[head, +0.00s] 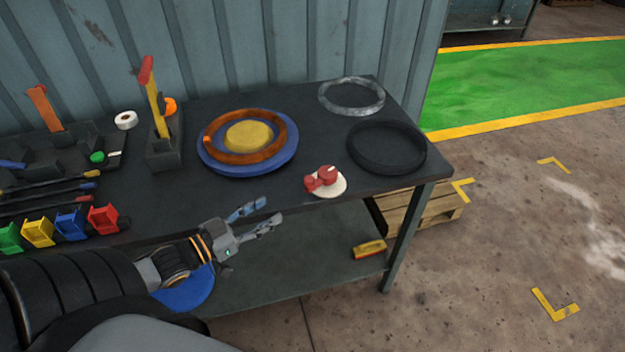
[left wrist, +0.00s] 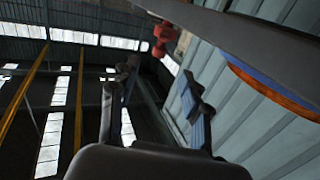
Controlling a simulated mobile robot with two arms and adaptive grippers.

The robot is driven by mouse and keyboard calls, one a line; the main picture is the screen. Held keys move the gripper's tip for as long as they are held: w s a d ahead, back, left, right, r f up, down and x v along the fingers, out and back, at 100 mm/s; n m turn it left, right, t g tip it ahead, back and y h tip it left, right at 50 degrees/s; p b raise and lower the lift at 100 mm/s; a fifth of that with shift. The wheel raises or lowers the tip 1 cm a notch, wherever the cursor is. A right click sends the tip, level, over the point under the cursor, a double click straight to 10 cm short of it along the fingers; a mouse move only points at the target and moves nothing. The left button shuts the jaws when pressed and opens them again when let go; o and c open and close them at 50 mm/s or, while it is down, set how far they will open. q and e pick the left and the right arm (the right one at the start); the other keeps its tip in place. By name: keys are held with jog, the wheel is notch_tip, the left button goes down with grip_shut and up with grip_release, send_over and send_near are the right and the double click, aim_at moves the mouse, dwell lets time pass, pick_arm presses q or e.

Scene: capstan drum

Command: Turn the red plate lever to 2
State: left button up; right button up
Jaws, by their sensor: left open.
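The red plate lever (head: 321,178) sits on a round cream plate (head: 335,190) near the front right edge of the dark table. Its small size hides which number it points to. My left gripper (head: 262,214) is open and empty, in front of the table edge, left of the lever and apart from it. In the left wrist view, its open fingers (left wrist: 155,100) show with nothing between them, and a red part (left wrist: 163,36), likely the lever, shows beyond them. My right gripper is not in view.
A blue disc (head: 247,168) with an orange ring and yellow centre lies behind the gripper. A black ring (head: 386,148) and a grey ring (head: 351,95) lie at the right. Coloured bins (head: 70,224) and a tall yellow lever with red grip (head: 152,98) stand left.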

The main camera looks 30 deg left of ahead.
aim_at(305, 183)
pick_arm(q)
jog(key=shift+t+h, duration=0.3)
jog(key=x, duration=0.9)
jog(key=r+x, duration=0.1)
jog(key=x, duration=0.3)
jog(key=shift+w+a+p, duration=0.15)
jog(key=shift+w+p, duration=0.25)
grip_shut()
